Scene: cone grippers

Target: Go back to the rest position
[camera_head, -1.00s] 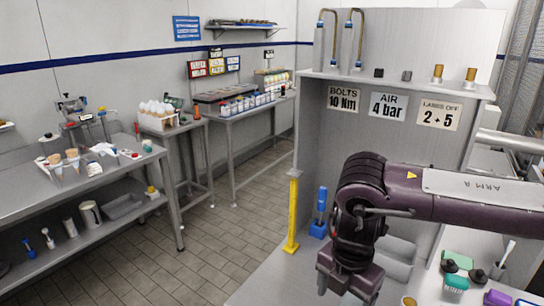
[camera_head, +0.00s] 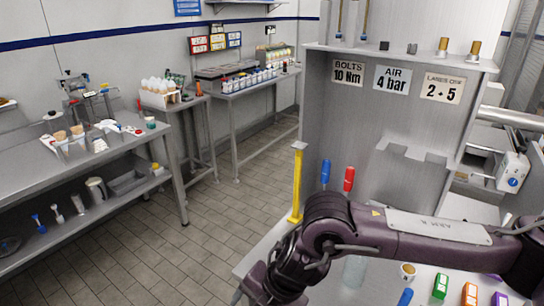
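My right arm (camera_head: 400,232), dark purple with a pale labelled cover, comes in from the right across the near worktop. It bends down at the lower middle, and its wrist end (camera_head: 272,284) runs to the bottom edge of the picture. Its gripper fingers are out of sight, so what they may hold is hidden. My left arm and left gripper are not in view.
Behind the arm stands a grey panel (camera_head: 345,125) with signs, a yellow post (camera_head: 297,185), and blue (camera_head: 325,172) and red (camera_head: 348,180) handles. A cup (camera_head: 407,272) and a green box (camera_head: 440,286) are near the forearm. A bench (camera_head: 100,163) stands left, across open floor (camera_head: 190,255).

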